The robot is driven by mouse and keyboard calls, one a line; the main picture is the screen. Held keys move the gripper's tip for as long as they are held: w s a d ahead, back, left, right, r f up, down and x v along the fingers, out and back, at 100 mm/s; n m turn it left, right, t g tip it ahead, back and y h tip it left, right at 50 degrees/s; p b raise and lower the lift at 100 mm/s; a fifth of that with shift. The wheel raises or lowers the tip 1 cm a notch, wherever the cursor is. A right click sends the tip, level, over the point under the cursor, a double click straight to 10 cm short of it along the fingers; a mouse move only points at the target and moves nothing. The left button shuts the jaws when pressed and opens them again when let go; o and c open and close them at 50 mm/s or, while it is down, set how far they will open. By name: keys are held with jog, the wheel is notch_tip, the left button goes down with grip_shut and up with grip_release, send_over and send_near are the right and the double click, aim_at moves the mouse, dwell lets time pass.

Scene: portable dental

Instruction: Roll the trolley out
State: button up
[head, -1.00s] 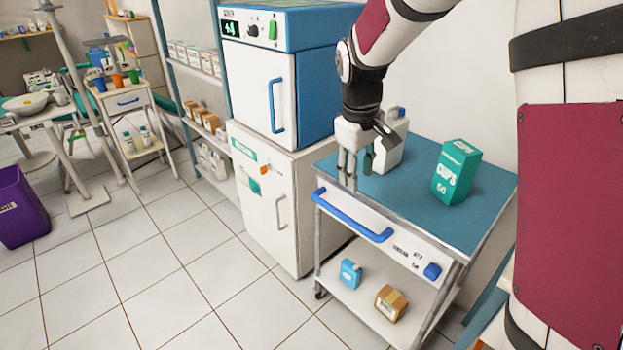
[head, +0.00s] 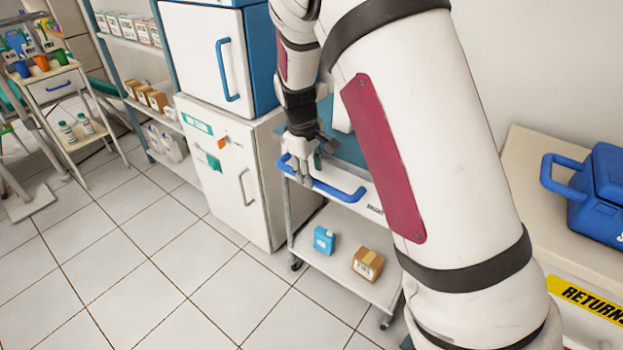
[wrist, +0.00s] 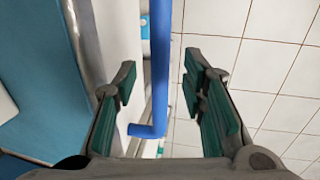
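The trolley has a teal top, a white lower shelf (head: 345,257) and a blue push handle (head: 335,191) along its front. It stands beside the white cabinet, and my arm hides much of its top and right side. My gripper (head: 306,178) is at the left end of the handle, pointing down. In the wrist view, my gripper (wrist: 165,100) is open, with the blue handle (wrist: 160,60) running between its two green-padded fingers.
A white cabinet (head: 225,180) stands left of the trolley. At right is a counter with a blue case (head: 598,190). The tiled floor (head: 160,270) in front is clear.

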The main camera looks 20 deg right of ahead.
jog(key=shift+w+d+f, duration=0.1)
jog(key=shift+f, duration=0.55)
jog(key=shift+w+d+f, duration=0.1)
jog(key=shift+f, duration=0.5)
jog(key=shift+c, duration=0.6)
grip_shut()
jog(key=shift+s, duration=0.1)
